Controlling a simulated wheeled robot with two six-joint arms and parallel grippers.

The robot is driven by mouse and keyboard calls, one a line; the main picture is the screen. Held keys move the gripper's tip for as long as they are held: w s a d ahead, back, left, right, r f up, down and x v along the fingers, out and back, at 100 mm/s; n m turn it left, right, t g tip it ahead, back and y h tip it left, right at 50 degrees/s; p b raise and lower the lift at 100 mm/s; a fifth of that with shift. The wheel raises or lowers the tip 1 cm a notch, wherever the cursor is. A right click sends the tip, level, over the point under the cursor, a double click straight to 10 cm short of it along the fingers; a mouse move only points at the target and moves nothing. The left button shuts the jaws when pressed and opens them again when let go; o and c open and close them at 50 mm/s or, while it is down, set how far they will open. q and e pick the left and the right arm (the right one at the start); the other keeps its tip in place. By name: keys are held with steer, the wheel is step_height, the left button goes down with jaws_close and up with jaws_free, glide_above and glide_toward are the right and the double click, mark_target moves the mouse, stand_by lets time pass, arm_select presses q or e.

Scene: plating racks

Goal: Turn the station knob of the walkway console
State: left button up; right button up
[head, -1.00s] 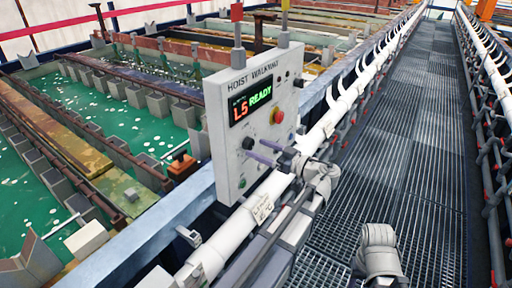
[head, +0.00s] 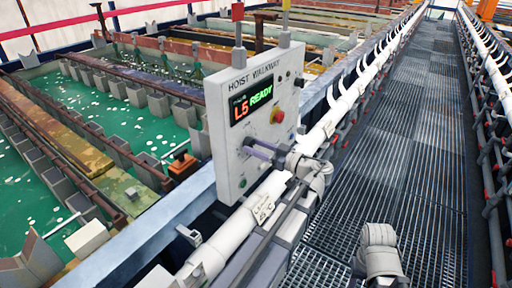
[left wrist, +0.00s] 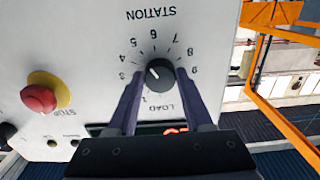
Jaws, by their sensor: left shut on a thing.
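The walkway console (head: 222,160) is a pale box headed HOIST WALKWAY, and its display (head: 251,104) reads L5 READY. In the left wrist view the station knob (left wrist: 159,74) is small, round and dark, inside a ring of numbers under the word STATION, which appears upside down. My left gripper (left wrist: 159,77) has one finger on each side of the knob and is shut on it. In the head view the left gripper (head: 250,146) reaches the panel's lower part from the right, and its fingers hide the knob.
A red stop button on a yellow base (head: 277,116) sits above the gripper on the panel. A white pipe (head: 262,206) runs beside the console. The grated walkway (head: 410,140) to the right is clear. Green tanks (head: 150,135) lie to the left.

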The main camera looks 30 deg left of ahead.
arm_select(q)
jaws_close()
steer(key=shift+m, duration=0.3)
steer(key=m, duration=1.1)
steer(key=shift+s, duration=0.1)
steer(key=m, duration=0.6)
steer(key=shift+r, duration=0.1)
steer(key=m, duration=0.6)
steer(key=shift+m, duration=0.3)
